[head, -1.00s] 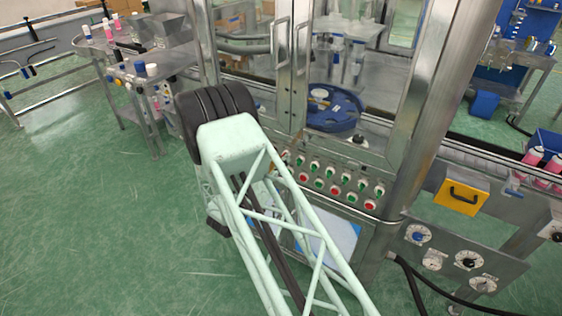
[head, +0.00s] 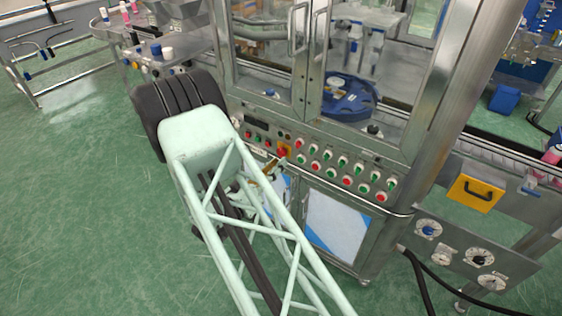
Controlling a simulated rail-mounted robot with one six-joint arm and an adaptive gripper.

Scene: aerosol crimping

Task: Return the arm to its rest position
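My arm's pale green lattice link (head: 240,215) runs from the bottom edge up to a rounded housing and a black ribbed joint in the head view. Parts of my arm further along show only in pieces behind the lattice. I cannot make out my gripper's fingers there, nor whether anything is held. The arm stands in front of the crimping machine's button panel (head: 322,165); the gap between them cannot be judged.
The glass-doored machine with a blue rotary disc (head: 350,98) fills the centre. A side table (head: 152,62) stands at upper left. The green floor (head: 80,220) at left is clear.

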